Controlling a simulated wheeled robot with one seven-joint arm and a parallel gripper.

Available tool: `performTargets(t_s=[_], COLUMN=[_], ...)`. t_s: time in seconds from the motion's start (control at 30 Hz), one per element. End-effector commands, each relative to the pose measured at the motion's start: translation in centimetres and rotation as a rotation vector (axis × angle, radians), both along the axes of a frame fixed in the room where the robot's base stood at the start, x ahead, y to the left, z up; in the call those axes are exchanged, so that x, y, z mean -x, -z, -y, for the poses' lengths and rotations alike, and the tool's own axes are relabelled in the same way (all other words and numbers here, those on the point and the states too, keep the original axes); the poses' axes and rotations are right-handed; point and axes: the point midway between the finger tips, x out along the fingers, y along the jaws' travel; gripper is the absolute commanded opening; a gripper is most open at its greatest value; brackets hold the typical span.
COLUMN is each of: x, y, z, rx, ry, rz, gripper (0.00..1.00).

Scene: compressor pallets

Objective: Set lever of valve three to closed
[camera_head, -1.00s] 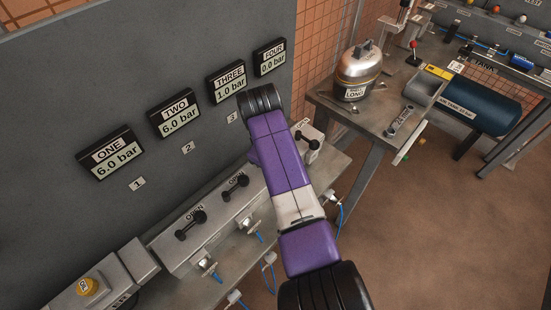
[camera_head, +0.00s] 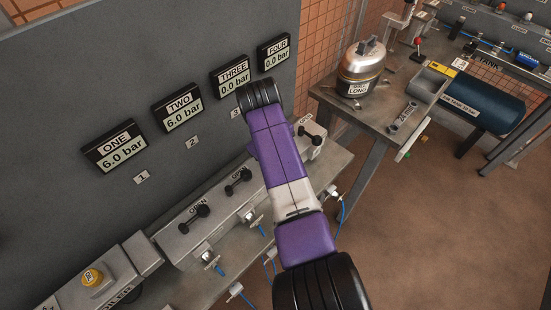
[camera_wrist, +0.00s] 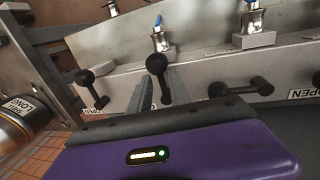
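The lever of valve three (camera_wrist: 158,66) is a black lever with a ball end, in the middle of the wrist view. In the head view my arm hides it. My gripper (camera_wrist: 160,80) has its two grey fingers apart, one on each side of this lever; I cannot tell whether they touch it. The gauge THREE (camera_head: 235,80) reads 0.0 bar. My gripper's fingers are hidden in the head view.
Lever four (camera_head: 311,133) is close on one side, also seen in the wrist view (camera_wrist: 91,83). Lever two (camera_head: 238,181) is on the other side, then lever one (camera_head: 194,218). A yellow button (camera_head: 92,277) is at lower left. A steel tank (camera_head: 361,75) stands on the right table.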

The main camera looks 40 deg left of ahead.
Motion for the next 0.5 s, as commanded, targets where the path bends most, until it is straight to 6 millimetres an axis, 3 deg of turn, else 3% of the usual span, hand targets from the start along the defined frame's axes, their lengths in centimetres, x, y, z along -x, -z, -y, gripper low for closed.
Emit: performTargets(t_s=[0.33,0.5], x=[0.1,0.4], y=[0.2,-1.3], z=[0.2,0.1], rx=[0.005,0.002], ry=[0.0,-0.002], rz=[-0.004,-0.002], gripper=[0.32,0.32])
